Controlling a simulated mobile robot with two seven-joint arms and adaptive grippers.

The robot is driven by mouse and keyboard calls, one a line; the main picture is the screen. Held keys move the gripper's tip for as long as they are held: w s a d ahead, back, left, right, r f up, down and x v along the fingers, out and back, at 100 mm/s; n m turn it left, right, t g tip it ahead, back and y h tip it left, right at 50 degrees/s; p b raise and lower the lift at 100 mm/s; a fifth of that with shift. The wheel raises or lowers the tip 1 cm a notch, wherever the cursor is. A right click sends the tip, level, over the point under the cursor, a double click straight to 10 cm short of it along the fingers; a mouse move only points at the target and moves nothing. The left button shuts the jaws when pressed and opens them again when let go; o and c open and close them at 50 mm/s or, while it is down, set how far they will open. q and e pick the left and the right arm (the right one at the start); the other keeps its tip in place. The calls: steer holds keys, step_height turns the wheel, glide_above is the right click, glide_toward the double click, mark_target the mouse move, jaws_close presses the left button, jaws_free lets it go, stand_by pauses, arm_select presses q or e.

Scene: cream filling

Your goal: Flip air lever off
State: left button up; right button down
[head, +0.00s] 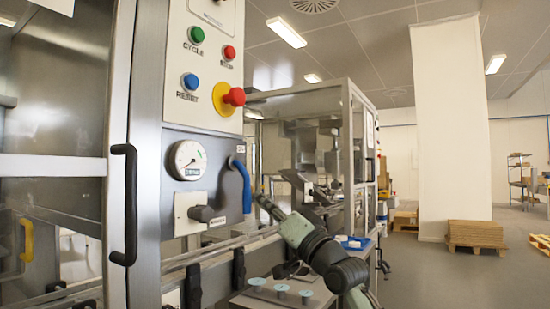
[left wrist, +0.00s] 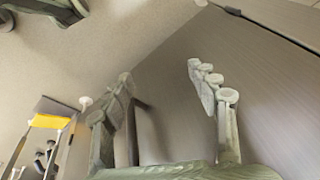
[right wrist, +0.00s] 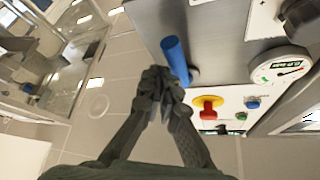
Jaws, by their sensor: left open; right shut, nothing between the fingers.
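The air lever (head: 244,188) is a blue curved handle on the grey machine panel, right of the pressure gauge (head: 187,160). Its top end is at the panel and its free part hangs downward. It also shows in the right wrist view (right wrist: 174,57), where it is a blue bar standing off the panel. My right gripper (head: 261,199) is shut and empty, with its fingertips close beside the lever's lower part. In the right wrist view the fingertips (right wrist: 160,78) overlap the lever's end; I cannot tell whether they touch. My left gripper (left wrist: 166,88) is open and empty, away from the lever.
A red and yellow stop knob (head: 230,97) and several coloured buttons sit above the gauge. A dark knob (head: 202,213) protrudes below it. A black door handle (head: 124,205) is at left. A glass-walled machine (head: 347,140) stands behind my right arm.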

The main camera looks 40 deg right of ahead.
arm_select(q)
steer(key=shift+w+f, duration=0.1)
steer(key=shift+f, duration=0.1)
arm_select(e)
steer(key=shift+a+f, duration=0.15)
steer(key=shift+a, duration=0.25)
steer(key=shift+a, duration=0.15)
